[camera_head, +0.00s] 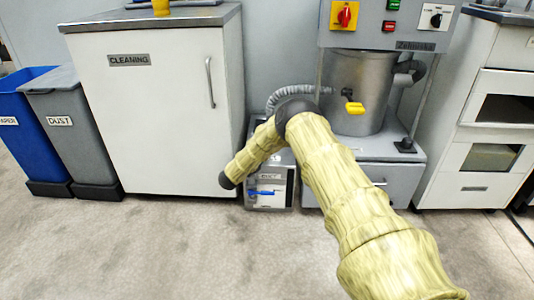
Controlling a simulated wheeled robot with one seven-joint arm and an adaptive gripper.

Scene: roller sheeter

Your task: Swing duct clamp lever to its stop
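A small grey box (287,188) with a pale front stands on the floor between the white cabinet and the machine. A blue lever (261,192) lies about level across its front, under a small label too blurred to read surely. A yellow lever (354,107) sticks out from the front of the machine's metal drum (352,78). I cannot tell for certain which is the duct clamp lever. My yellow-sleeved arm reaches up from the lower right, bends, and comes down to a dark rounded end left of the box. No gripper fingers show, and the arm covers part of the box.
A ribbed hose (290,92) runs behind my arm's bend towards the drum. A white cabinet (155,120) marked CLEANING stands left, with a grey dust bin (75,130) and blue bin (25,115). A drawer unit (480,130) stands right. The front floor is clear.

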